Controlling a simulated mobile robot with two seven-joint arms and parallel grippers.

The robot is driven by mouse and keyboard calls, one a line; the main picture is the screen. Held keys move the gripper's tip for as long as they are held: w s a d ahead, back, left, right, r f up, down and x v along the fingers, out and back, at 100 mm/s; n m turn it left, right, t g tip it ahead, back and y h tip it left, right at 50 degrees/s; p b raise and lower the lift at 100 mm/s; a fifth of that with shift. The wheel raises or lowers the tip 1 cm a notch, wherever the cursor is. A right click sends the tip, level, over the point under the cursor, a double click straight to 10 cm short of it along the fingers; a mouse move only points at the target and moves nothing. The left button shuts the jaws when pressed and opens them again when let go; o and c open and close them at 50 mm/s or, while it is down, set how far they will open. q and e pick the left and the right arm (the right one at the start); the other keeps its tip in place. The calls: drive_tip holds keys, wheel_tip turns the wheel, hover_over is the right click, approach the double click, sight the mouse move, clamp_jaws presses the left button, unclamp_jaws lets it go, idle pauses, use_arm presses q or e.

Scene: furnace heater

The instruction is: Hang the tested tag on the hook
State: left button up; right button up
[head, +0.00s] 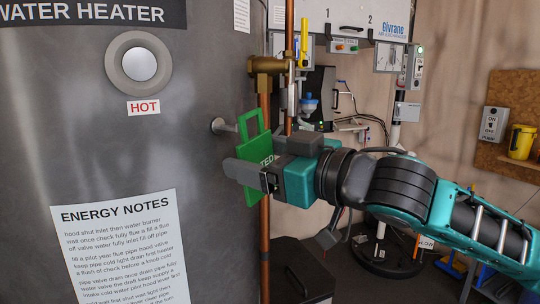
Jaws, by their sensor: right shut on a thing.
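The green tested tag (252,148) has an open loop handle at its top and white letters, partly hidden by my gripper. It hangs upright, slightly tilted, in front of the water heater. My right gripper (258,164) comes in from the right and is shut on the tag's lower part. The hook (222,126) is a short metal peg on the grey tank, just left of the tag's loop. Its end meets the loop's left side in the picture; I cannot tell whether it passes through the loop. My left gripper is not in view.
A vertical copper pipe (264,235) with a brass valve (268,66) and yellow handle (304,42) stands close behind the tag and gripper. The grey water heater (60,140) fills the left.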

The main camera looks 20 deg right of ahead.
sight(259, 159)
drive_tip(key=shift+x, duration=1.1)
drive_tip(key=shift+w+a+f, duration=0.15)
drive_tip(key=shift+w+a, duration=0.1)
drive_tip(key=shift+w, duration=0.15)
drive_tip(key=shift+c, duration=0.7)
drive_tip(key=shift+w+a+f, duration=0.3)
drive_tip(key=shift+w+f, duration=0.2)
drive_tip(key=o, duration=1.1)
